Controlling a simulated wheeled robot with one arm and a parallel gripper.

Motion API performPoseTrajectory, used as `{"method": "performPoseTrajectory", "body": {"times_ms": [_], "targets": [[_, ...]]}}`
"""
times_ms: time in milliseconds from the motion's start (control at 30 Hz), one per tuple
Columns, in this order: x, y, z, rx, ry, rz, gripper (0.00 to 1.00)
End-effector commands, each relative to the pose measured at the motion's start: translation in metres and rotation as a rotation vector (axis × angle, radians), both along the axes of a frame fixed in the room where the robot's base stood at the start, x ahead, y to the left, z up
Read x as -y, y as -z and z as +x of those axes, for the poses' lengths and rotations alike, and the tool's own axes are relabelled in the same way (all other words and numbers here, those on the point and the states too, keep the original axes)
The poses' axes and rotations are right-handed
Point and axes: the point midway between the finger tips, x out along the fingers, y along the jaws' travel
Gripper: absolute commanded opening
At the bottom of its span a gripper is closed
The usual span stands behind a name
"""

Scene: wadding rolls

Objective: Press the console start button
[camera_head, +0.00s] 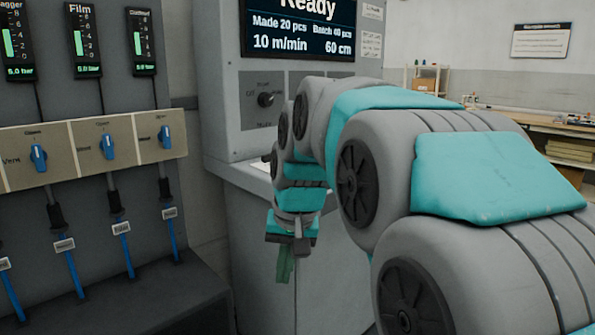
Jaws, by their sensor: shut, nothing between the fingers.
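The grey console (222,85) stands in the middle. Its dark screen (300,45) reads "Ready", "Made 20 pcs", "10 m/min" and "60 cm", with a batch figure too small to read surely. Below the screen is a panel with a black rotary knob (265,99). I cannot see a start button; my arm covers the right part of this panel. My gripper (285,265) hangs low in front of the console's lower body, pointing down, below the knob and apart from it. It is shut and holds nothing.
At left, a panel with three blue valve handles (108,146) sits under gauges (82,42), with blue hoses (122,248) below. A narrow ledge (245,176) juts from the console under the knob panel. A workbench (540,125) stands far right.

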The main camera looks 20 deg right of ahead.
Motion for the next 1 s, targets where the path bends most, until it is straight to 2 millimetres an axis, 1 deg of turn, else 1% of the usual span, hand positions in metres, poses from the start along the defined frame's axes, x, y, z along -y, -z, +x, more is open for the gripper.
{"method": "performPoseTrajectory", "body": {"times_ms": [33,100,167,200,367,400,700,900,1000], "targets": [[0.007,-0.012,0.017,0.029,0.026,0.005,0.00],[0.014,-0.029,0.036,0.065,0.058,0.013,0.00],[0.021,-0.041,0.052,0.091,0.086,0.021,0.00],[0.026,-0.050,0.062,0.113,0.104,0.026,0.00],[0.047,-0.085,0.099,0.188,0.174,0.045,0.00],[0.052,-0.094,0.107,0.209,0.190,0.050,0.00],[0.091,-0.148,0.156,0.338,0.299,0.079,0.00],[0.123,-0.186,0.183,0.435,0.373,0.098,0.00],[0.136,-0.203,0.192,0.482,0.402,0.105,0.00]]}}
